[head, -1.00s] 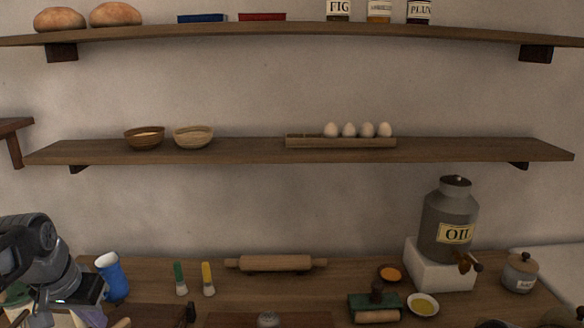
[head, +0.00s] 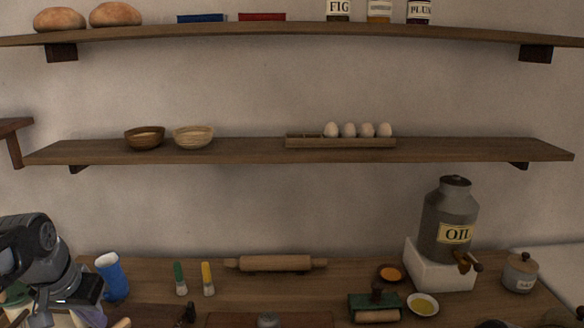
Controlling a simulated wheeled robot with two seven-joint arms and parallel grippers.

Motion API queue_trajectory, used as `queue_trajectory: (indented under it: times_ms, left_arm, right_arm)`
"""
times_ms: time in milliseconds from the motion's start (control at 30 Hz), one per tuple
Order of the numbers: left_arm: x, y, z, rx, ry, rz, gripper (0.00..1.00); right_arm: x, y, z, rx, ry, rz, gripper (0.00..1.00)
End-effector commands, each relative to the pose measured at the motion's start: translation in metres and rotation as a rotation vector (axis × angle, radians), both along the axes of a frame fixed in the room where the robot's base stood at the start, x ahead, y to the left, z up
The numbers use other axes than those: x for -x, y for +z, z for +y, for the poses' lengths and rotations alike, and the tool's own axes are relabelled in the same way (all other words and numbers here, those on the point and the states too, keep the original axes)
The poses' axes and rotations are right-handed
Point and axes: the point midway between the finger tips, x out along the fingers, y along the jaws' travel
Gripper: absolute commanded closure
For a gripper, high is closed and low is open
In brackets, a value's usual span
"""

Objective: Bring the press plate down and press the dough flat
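At the bottom edge, a brown wooden board or plate (head: 225,320) with a grey rounded knob (head: 267,321) is cut off by the frame. It may be the press, but I cannot tell for sure. I see no dough. My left gripper (head: 75,303) is at the lower left, dark and partly hidden by its own arm. It is left of the wooden plate and apart from it. Its fingertips do not show clearly, so I cannot tell if it is open. My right gripper is not in view.
A blue cup (head: 111,277) stands close to my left gripper. Green (head: 180,278) and yellow (head: 208,278) brushes, a rolling pin (head: 275,263), a green block (head: 375,305), small bowls (head: 422,304) and an oil can (head: 448,220) occupy the counter. A shelf (head: 240,152) runs above.

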Motion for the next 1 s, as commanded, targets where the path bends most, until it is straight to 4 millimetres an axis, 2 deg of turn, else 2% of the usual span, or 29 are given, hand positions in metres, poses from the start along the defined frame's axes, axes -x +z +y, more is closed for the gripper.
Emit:
queue_trajectory:
  times_ms: [667,1000]
  left_arm:
    - [0.0,-0.015,0.0,0.0,-0.001,0.0,1.0]
    - [0.001,-0.019,0.0,0.002,0.0,0.01,1.0]
  right_arm:
    - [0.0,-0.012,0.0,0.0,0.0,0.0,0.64]
    - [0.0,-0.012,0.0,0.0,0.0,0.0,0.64]
